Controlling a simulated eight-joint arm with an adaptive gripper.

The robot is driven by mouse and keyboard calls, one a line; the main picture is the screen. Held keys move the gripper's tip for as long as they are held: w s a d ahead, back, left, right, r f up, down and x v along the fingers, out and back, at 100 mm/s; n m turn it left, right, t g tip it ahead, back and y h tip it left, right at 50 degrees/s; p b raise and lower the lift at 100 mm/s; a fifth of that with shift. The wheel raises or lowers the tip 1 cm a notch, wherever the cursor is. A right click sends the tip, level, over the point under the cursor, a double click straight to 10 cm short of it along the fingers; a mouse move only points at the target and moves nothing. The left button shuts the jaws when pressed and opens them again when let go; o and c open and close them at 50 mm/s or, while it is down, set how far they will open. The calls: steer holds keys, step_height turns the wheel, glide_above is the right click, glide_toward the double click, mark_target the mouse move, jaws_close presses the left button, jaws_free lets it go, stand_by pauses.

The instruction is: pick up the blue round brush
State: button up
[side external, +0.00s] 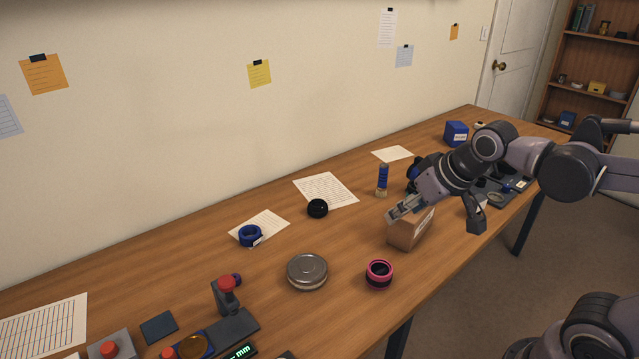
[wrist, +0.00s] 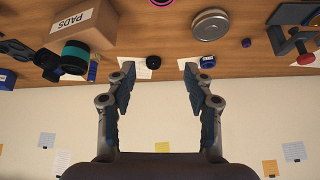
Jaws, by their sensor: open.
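The blue round brush (side external: 382,177) stands upright on the table in the side external view, with a blue upper part and a tan lower end. In the wrist view the brush (wrist: 92,71) is small, left of my fingers and partly hidden by a black and teal cylinder. My gripper (side external: 433,219) is open and empty, in front of the brush and above the cardboard box in the side external view. In the wrist view my gripper (wrist: 159,67) has its two fingers spread wide, with the brush outside them.
A cardboard box marked PADS (wrist: 82,20) is close to my gripper. A black round piece (side external: 317,208), a blue tape roll (side external: 250,236), a round metal tin (side external: 307,271) and a pink-rimmed ring (side external: 379,274) lie on the table. Bare wood shows between them.

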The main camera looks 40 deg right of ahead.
steer(key=w+d+r+m+g+h, duration=0.1)
steer(key=w+d+r+m, duration=0.2)
steer(key=w+d, duration=0.45)
steer(key=m+g+h, duration=0.2)
steer(key=m+g, duration=0.1)
steer(key=m, duration=0.5)
glide_above(383, 175)
steer(key=a, duration=0.2)
step_height(383, 175, down, 10)
steer(key=x, duration=0.3)
steer(key=s+x, duration=0.1)
steer(key=x, duration=0.5)
steer(key=shift+s+d+f, duration=0.1)
steer(key=shift+d+f, duration=0.05)
steer(key=shift+f, duration=0.35)
jaws_close()
